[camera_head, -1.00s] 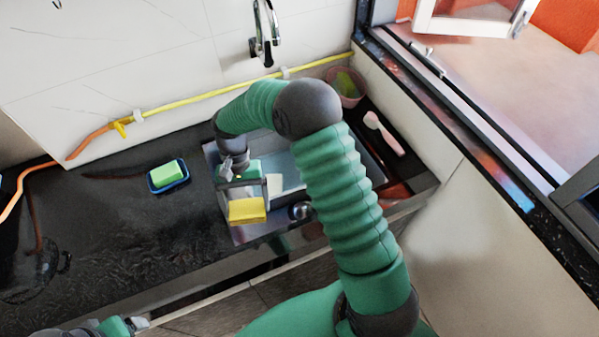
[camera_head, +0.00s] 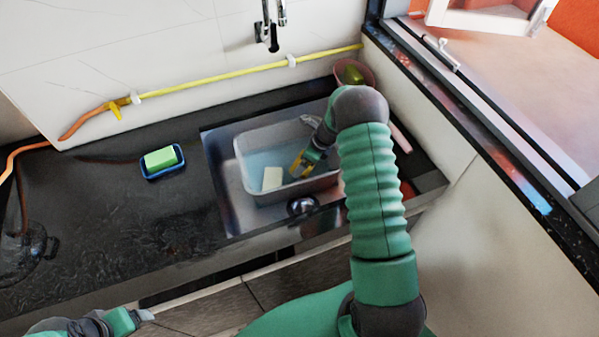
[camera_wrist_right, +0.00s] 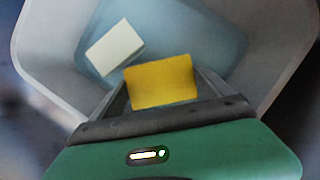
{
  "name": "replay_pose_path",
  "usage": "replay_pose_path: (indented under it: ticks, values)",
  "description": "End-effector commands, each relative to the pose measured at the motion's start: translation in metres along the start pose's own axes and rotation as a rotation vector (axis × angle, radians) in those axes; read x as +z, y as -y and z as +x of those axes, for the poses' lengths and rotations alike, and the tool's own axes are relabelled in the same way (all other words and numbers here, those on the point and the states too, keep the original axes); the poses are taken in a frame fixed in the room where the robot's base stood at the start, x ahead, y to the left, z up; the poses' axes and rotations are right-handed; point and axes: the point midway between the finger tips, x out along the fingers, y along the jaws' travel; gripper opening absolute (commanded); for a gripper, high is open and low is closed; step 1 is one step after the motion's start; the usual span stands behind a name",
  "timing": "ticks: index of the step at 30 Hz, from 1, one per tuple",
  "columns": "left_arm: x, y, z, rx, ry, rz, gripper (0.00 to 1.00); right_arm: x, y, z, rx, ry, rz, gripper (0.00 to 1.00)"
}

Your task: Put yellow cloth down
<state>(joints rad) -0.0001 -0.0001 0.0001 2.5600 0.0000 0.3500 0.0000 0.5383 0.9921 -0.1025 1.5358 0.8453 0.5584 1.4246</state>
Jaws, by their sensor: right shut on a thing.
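The yellow cloth (camera_head: 298,168) is a small flat piece held in my right gripper (camera_head: 300,164), over the right part of a grey tub (camera_head: 247,176) of bluish water in the sink. In the right wrist view the cloth (camera_wrist_right: 163,82) spans the space between the fingers, which are shut on it, with the tub (camera_wrist_right: 60,40) behind. How far it is above the water is hard to tell. My left gripper (camera_head: 144,315) is at the bottom left, small and partly out of frame, away from the cloth; its opening is unclear.
A white block (camera_head: 272,178) lies in the tub, left of the cloth. A green sponge (camera_head: 161,158) sits in a blue dish (camera_head: 164,173) on the dark counter (camera_head: 110,205). A tap (camera_head: 270,25) hangs above the sink. A pink bowl (camera_head: 369,70) stands at the back right.

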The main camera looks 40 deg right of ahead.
Motion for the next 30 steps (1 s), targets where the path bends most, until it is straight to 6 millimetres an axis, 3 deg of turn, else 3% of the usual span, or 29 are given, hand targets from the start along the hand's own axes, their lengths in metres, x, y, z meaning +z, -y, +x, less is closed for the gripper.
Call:
replay_pose_path:
  ticks: [10,20,21,23,30]
  values:
    - [0.003,0.0,0.011,0.0,0.0,0.0,0.81,-0.022,0.0,0.052,0.003,0.001,-0.003,0.51]
    - [0.003,0.0,0.012,0.0,0.0,0.0,0.81,-0.023,0.0,0.057,0.002,0.002,-0.005,0.51]
    - [0.003,0.0,0.012,0.0,0.0,0.0,0.81,-0.023,0.0,0.057,0.002,0.002,-0.005,0.91]
    - [0.003,0.0,0.011,0.0,0.0,0.0,0.81,-0.022,-0.001,0.056,0.002,0.001,-0.006,0.99]
    - [0.003,0.0,0.011,0.0,0.0,0.0,0.81,-0.022,-0.001,0.056,0.003,0.002,-0.006,0.99]
